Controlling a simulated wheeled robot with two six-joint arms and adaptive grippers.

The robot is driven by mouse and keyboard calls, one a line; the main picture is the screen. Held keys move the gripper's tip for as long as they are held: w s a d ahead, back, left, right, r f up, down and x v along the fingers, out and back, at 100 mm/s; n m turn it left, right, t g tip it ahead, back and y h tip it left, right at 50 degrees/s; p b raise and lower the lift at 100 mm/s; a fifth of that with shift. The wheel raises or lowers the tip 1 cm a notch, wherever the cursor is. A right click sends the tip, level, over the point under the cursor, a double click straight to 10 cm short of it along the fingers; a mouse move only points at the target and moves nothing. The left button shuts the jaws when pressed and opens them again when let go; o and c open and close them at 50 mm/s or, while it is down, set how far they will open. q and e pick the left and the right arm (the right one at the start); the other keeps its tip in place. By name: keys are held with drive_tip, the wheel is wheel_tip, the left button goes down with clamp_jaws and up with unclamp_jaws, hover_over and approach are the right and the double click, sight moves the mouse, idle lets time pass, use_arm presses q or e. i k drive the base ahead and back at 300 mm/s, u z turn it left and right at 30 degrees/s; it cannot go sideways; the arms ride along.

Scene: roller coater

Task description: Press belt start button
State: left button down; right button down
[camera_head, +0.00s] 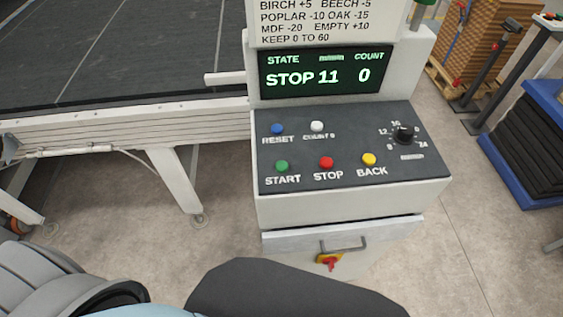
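The green START button (282,166) is on the lower left of the dark control panel (345,143). Its label START is printed below it. The red STOP button (327,162) and the yellow BACK button (369,159) are to its right. A blue RESET button (277,129) and a white count button (317,126) are above. The display (320,73) above the panel reads STOP, 11 and count 0. Neither gripper is in view. Parts of my own body cover the bottom left and bottom middle, and nothing covers the panel.
A black knob (404,134) is at the panel's right. A white lever (225,78) sticks out left of the display. The dark conveyor belt (120,50) lies at the left.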

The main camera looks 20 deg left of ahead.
sight(280, 167)
drive_tip(key=u, duration=0.5)
drive_tip(key=k, duration=1)
drive_tip(key=z, duration=1)
drive_tip(key=i, duration=0.5)
drive_tip(key=u, duration=0.05)
